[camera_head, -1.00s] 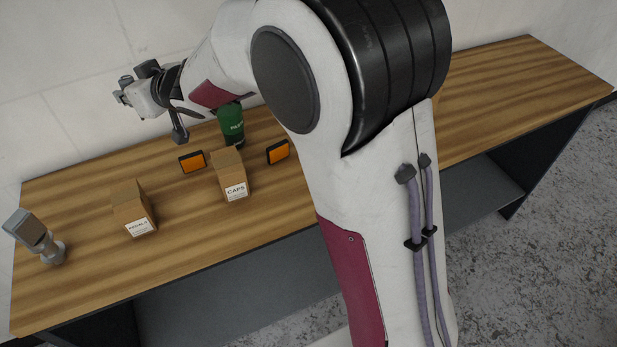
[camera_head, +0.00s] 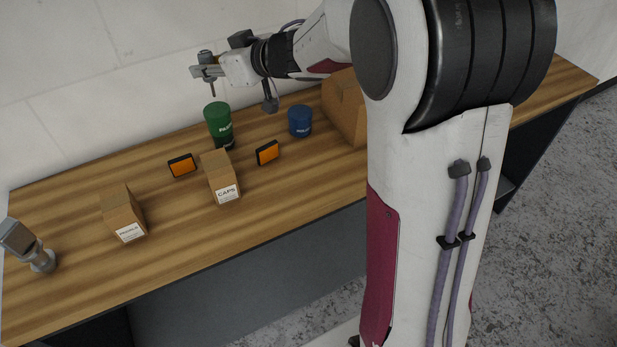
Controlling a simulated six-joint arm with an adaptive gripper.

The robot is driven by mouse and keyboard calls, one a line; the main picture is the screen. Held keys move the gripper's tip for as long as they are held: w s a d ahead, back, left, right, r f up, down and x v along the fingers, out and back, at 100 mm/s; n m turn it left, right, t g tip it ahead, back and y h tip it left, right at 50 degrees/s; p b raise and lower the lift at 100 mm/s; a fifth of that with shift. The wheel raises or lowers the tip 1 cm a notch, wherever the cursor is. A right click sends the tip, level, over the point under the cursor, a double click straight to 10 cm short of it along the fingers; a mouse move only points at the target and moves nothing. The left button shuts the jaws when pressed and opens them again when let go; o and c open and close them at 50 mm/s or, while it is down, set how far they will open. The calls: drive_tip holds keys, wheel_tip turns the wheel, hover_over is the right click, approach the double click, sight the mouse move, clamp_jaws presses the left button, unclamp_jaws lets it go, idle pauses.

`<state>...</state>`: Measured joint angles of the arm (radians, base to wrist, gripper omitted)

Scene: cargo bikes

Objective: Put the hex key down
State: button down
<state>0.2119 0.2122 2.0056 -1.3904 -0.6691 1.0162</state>
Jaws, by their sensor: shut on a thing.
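My gripper (camera_head: 202,71) is in the air at the upper left, above the back of the wooden bench and near the wall. It is shut on a small, thin thing that I take to be the hex key (camera_head: 212,90).
On the bench (camera_head: 80,285) stand a CAPS box (camera_head: 220,172), a PEDALS box (camera_head: 121,208), two black-orange blocks (camera_head: 182,166) (camera_head: 267,153), a blue tin (camera_head: 300,121) and a larger carton (camera_head: 345,108). A grey device (camera_head: 28,246) stands at the left end. The front left is clear.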

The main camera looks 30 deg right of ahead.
drive_tip(key=s+d+f+n+y, duration=0.1)
drive_tip(key=s+d+f, duration=0.2)
drive_tip(key=s+d, duration=1.25)
drive_tip(key=shift+g, duration=0.3)
drive_tip(key=shift+s+a+f, duration=0.2)
drive_tip(key=shift+f, duration=0.65)
drive_tip(key=shift+s+a+f, duration=0.15)
drive_tip(key=shift+a+f, duration=0.05)
drive_tip(key=shift+f, duration=0.6)
drive_tip(key=shift+s+a+f, duration=0.2)
drive_tip(key=shift+f, duration=0.65)
drive_tip(key=shift+f, duration=2.9)
drive_tip(key=shift+f, duration=0.1)
drive_tip(key=shift+f, duration=2)
drive_tip(key=shift+f, duration=0.15)
